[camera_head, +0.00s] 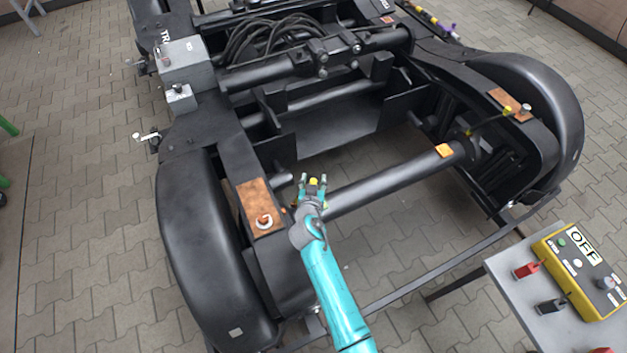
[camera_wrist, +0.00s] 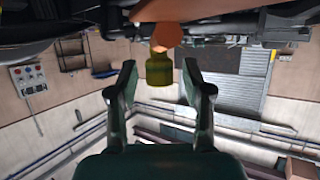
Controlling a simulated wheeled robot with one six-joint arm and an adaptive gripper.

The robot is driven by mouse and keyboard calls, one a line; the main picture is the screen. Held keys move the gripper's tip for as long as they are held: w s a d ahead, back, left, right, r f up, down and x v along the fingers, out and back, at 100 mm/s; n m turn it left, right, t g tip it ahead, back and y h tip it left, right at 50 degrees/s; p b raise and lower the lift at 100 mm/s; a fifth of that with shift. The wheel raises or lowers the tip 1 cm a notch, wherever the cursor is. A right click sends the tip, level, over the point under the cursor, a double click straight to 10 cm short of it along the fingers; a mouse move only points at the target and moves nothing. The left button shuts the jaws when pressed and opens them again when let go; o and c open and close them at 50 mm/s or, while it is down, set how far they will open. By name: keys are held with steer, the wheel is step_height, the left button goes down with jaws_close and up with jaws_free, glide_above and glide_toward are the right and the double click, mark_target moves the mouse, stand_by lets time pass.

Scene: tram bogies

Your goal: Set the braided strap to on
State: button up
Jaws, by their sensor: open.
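My gripper (camera_head: 313,186) is open at the inner side of the left wheel housing. A yellow knob (camera_head: 313,181) shows at its fingertips in the head view. In the wrist view a yellow-olive cylinder (camera_wrist: 160,68) stands just beyond and between the open fingers (camera_wrist: 160,80), with an orange-copper part (camera_wrist: 168,35) above it. I cannot tell if the fingers touch it. On the right, a thin dark strap (camera_head: 488,122) runs to a yellow end (camera_head: 507,111) at another copper plate (camera_head: 508,100). The strap near my gripper is mostly hidden.
A black axle (camera_head: 390,183) crosses the frame to the right of my gripper. The black wheel housing (camera_head: 195,240) stands to the left. A yellow control box (camera_head: 580,268) marked OFF sits on a grey table (camera_head: 515,290) at lower right. Paved floor is open at far left.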

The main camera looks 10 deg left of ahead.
jaws_close()
steer(key=shift+s, duration=0.1)
steer(key=shift+s+a+m+h, duration=0.4)
steer(key=shift+s+m+h, duration=0.4)
steer(key=shift+h, duration=0.15)
steer(key=shift+s+a+m+h, duration=0.4)
steer(key=shift+s+m+h, duration=0.35)
steer(key=shift+h, duration=0.2)
jaws_free()
steer(key=shift+w, duration=0.1)
